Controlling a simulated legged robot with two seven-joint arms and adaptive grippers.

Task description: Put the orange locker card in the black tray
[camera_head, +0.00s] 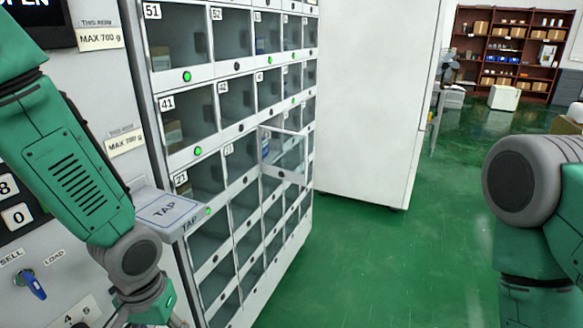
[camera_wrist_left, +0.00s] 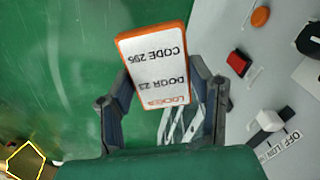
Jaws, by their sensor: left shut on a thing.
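The orange locker card (camera_wrist_left: 155,72) is in the left wrist view, a white face with an orange rim. Its print reads upside down, with "DOOR 23" and "CODE 295". My left gripper (camera_wrist_left: 165,90) is shut on the card, with a dark finger on either side of it. In the head view my left arm reaches down along the machine front, and the fingertips and card are out of sight below. The black tray is not visible in either view. My right arm shows at the right edge of the head view, but its gripper is out of frame.
A locker bank (camera_head: 221,194) with numbered doors stands ahead, and one clear door (camera_head: 285,156) is swung open. A TAP pad (camera_head: 168,210) juts out beside my left arm. A blue key switch (camera_head: 32,285) is at lower left. Green floor (camera_head: 400,265) is open at right.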

